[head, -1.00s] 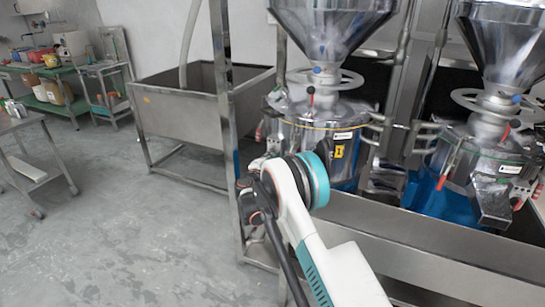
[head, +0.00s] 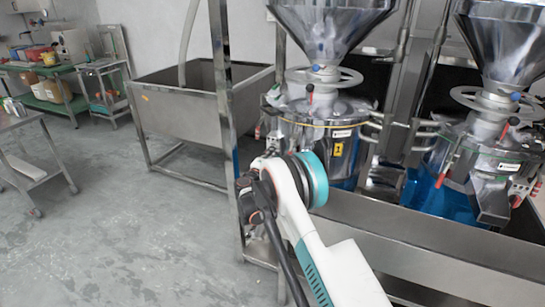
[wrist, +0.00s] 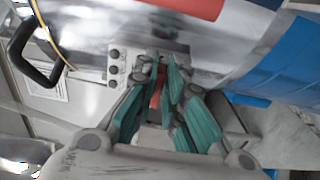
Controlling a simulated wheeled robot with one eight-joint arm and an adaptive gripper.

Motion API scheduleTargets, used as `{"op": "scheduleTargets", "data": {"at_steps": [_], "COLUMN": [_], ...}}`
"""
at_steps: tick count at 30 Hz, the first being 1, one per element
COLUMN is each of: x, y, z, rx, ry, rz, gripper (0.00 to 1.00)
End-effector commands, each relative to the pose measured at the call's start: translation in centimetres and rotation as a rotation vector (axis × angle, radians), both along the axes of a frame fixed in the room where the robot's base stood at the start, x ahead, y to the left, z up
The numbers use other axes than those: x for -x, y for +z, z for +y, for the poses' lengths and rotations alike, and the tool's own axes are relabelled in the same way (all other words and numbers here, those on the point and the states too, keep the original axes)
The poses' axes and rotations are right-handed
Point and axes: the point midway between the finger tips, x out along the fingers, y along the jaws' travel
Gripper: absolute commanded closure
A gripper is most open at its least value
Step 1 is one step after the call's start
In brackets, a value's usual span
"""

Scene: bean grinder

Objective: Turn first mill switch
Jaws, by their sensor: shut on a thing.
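The first mill (head: 322,135) is a shiny metal grinder with a yellow label marked 1, in the middle of the head view. Its control panel (wrist: 116,68), a pale plate with dark round buttons, shows in the wrist view. My gripper (wrist: 162,75), with green finger pads, is at the panel's right end. It is shut on a small red switch (wrist: 155,92), which shows as a red strip between the fingers. Much of the switch is hidden by the fingers. In the head view my arm covers the switch.
A second mill (head: 484,165) stands to the right. A steel trough (head: 430,250) runs below both mills. A steel frame post (head: 221,90) and a sink (head: 180,105) are to the left. The grey floor (head: 120,240) at left is open.

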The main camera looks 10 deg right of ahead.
Motion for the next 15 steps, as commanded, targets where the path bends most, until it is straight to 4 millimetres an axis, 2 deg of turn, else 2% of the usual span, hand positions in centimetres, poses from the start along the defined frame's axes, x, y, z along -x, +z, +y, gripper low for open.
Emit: {"op": "scheduleTargets", "data": {"at_steps": [6,7,9,15], "x": [0.1,0.1,0.09,0.05], "y": [-0.2,-0.2,-0.19,-0.11], "z": [-0.01,-0.01,-0.01,-0.01], "rx": [-0.004,-0.004,-0.003,-0.001], "ry": [-0.002,-0.002,-0.002,-0.001], "rz": [0.0,0.0,0.0,0.0], "gripper": [1.0,0.86,0.7,0.7]}}
